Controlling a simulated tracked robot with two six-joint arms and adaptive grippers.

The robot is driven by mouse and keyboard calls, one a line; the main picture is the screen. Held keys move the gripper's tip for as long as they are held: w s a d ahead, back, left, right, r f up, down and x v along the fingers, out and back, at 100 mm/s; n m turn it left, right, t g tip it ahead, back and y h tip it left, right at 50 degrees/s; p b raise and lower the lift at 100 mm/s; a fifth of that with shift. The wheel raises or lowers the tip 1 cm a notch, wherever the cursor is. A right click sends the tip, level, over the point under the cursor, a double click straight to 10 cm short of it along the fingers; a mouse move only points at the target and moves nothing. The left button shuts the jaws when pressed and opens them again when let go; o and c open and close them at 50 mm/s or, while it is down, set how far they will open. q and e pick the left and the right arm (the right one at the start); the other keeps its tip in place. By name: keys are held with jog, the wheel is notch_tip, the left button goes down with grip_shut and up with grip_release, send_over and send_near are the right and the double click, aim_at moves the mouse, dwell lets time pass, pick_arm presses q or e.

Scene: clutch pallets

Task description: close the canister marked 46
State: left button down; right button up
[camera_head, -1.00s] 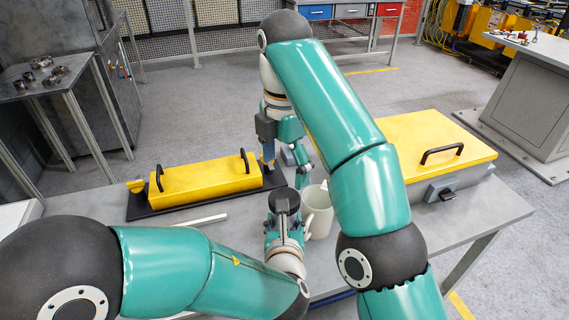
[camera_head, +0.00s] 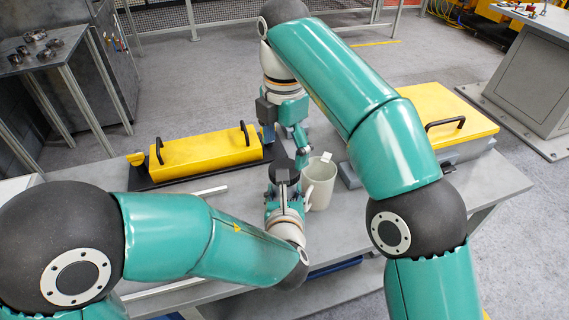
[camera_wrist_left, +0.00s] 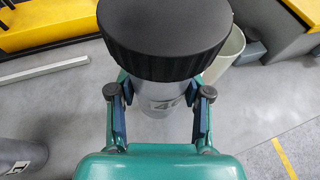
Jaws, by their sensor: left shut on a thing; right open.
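A grey canister (camera_wrist_left: 158,103) stands between my left gripper's (camera_wrist_left: 160,110) fingers in the left wrist view. In the head view, the dark lid (camera_head: 284,174) shows just above my left gripper (camera_head: 284,196), which is shut on the canister. My right gripper (camera_head: 301,150) is open and points down, a little behind and right of the lid. Its fingertips are hard to make out.
A pale bin (camera_head: 320,186) stands close right of the canister. A yellow box with handles (camera_head: 210,152) lies on a black base at left, a larger yellow case (camera_head: 448,118) at right. A white bar (camera_head: 195,194) lies on the table. Another marked canister (camera_wrist_left: 22,160) shows lower left in the wrist view.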

aim_at(285, 166)
jog(key=shift+f, duration=2.6)
